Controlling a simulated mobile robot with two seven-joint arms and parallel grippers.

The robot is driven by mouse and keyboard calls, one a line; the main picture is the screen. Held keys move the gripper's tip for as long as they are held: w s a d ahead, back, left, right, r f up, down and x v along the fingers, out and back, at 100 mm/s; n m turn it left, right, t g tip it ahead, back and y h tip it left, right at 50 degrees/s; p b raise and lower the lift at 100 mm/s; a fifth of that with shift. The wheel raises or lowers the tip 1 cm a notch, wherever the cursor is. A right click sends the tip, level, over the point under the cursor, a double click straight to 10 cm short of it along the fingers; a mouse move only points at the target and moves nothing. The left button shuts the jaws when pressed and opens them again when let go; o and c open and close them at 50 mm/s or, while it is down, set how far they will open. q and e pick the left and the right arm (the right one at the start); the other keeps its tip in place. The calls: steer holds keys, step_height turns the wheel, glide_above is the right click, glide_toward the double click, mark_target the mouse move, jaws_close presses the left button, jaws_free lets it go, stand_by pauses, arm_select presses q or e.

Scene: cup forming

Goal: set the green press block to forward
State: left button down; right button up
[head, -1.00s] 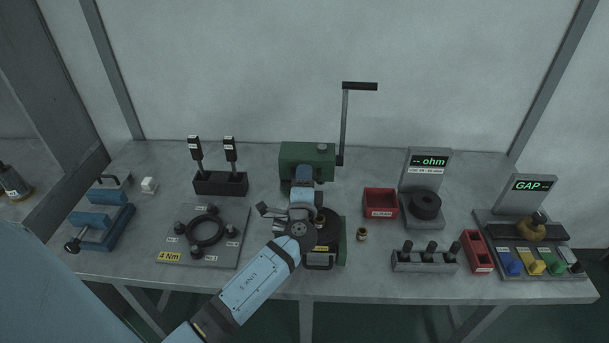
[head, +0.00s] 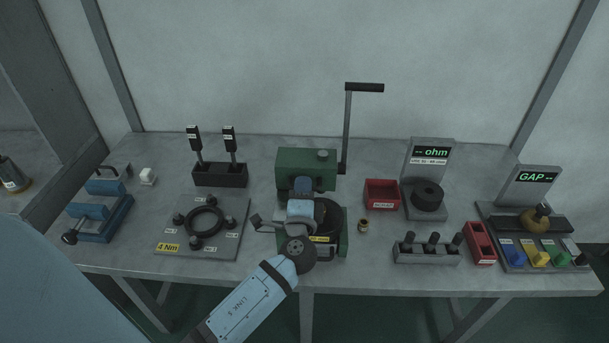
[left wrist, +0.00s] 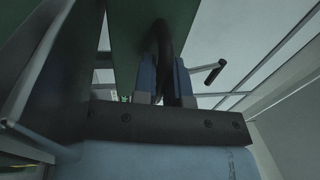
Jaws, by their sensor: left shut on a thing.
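The green press block (head: 300,160) stands at the middle of the table, behind a round black disc (head: 328,213) on a green base (head: 343,238). A tall crank lever (head: 347,125) rises at its right side. My left gripper (head: 302,188) is at the block's front face. In the left wrist view, its two blue fingers (left wrist: 164,82) are shut on a dark curved bar (left wrist: 161,42), which looks like a handle on the green block (left wrist: 130,40). The arm hides part of the disc and base. My right gripper is not in view.
Left of the press are a black tool holder (head: 219,181) and a grey plate with a ring (head: 170,228). To the right are a red bin (head: 381,194), a small brass part (head: 363,226), a grey rack (head: 425,258) and an ohm gauge (head: 429,152).

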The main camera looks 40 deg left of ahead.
arm_select(q)
steer(key=r+b+v, duration=0.1)
steer(key=v, duration=0.5)
steer(key=c, duration=1.5)
jaws_free()
steer(key=shift+d+f, duration=0.1)
steer(key=shift+f, duration=0.05)
steer(key=o, duration=0.3)
steer(key=shift+s, duration=0.15)
